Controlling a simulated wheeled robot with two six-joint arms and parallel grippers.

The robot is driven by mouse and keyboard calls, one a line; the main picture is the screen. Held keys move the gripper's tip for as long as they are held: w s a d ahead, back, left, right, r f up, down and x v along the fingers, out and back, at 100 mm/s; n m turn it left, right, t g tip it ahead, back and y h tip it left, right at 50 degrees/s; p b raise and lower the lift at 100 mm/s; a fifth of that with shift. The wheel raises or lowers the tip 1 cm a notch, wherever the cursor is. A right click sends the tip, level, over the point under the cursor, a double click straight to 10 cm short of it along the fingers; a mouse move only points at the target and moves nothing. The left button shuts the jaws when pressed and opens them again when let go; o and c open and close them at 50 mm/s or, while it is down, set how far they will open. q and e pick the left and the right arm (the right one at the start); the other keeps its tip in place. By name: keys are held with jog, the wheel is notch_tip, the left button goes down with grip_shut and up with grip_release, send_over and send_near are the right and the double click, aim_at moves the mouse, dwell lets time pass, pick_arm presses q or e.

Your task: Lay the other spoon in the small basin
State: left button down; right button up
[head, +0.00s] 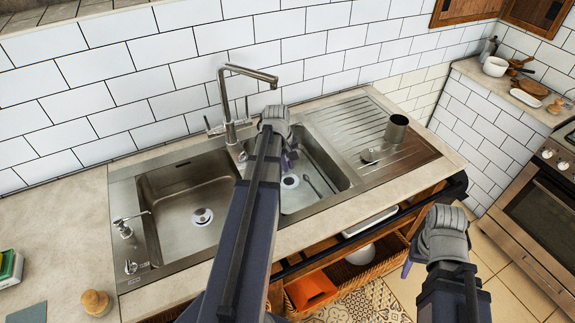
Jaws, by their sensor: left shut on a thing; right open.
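The small basin (335,160) is the right-hand bowl of the steel sink. A slim dark spoon (318,182) shows inside it, slanting down to the right, just right of my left gripper's fingers. My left gripper (287,160) is over the small basin, pointing down, and is shut on a spoon that the gripper and arm mostly hide. I cannot tell whether the visible spoon touches the fingers. My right gripper (408,265) is open and empty, in front of the counter at the right, away from the basin.
The large basin (165,210) lies to the left, with a tall faucet (228,110) behind. A wooden knob-shaped object (96,302) is at front left.

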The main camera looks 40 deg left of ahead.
aim_at(288, 210)
pick_arm(q)
jog(key=shift+f, duration=0.15)
notch_tip(288, 210, down, 23)
jog(key=b, duration=2.3)
jog(key=c, duration=0.9)
grip_release()
jog(key=shift+s+d, duration=0.1)
jog(key=shift+s, duration=0.05)
jog(key=shift+o, duration=0.2)
